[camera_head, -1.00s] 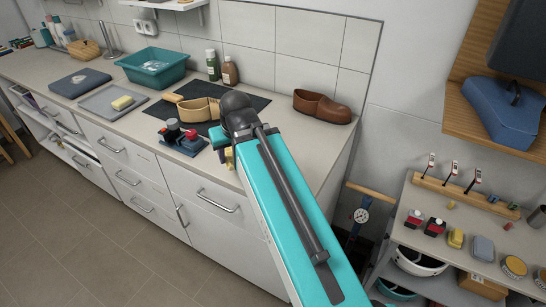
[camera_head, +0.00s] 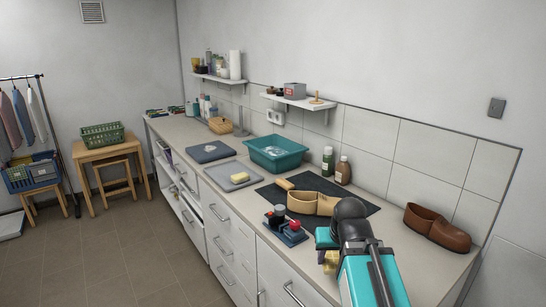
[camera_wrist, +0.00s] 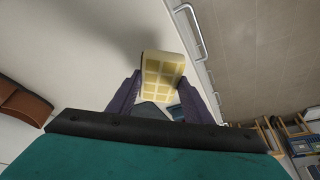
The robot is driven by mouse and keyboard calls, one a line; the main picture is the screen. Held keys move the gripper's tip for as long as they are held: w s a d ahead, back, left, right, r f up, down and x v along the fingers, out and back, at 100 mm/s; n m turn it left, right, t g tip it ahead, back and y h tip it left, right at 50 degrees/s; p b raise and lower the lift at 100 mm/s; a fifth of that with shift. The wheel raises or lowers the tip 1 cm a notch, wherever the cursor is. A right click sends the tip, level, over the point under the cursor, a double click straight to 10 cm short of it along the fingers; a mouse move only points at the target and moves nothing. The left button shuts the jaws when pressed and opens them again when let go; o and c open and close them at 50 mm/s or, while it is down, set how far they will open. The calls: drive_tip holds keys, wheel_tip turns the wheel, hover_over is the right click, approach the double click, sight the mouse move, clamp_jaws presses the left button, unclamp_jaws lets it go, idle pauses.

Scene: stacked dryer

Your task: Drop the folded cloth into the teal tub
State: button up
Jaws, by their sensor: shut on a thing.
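The teal tub (camera_head: 268,161) stands on the counter against the tiled wall in the head view, with something whitish inside it. My gripper (camera_wrist: 160,82) is shut on a pale yellow checked block-like thing, which looks like the folded cloth (camera_wrist: 162,70). The cloth sticks out beyond the purple fingers in the wrist view. In the head view a little of the cloth (camera_head: 331,262) shows beside my arm, above the front of the counter. It is apart from the tub, to the right and nearer. My arm hides much of the gripper there.
Between gripper and tub lie a dark mat (camera_head: 352,201) with a tan clog (camera_head: 313,202), and a small stand with red and black knobs (camera_head: 285,226). Two bottles (camera_head: 335,165) stand right of the tub.

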idle(0.4)
drive_tip(key=r, duration=0.2)
drive_tip(key=w+r, duration=0.1)
drive_tip(key=r, duration=0.3)
drive_tip(key=shift+w, duration=0.25)
drive_tip(key=shift+r, duration=0.35)
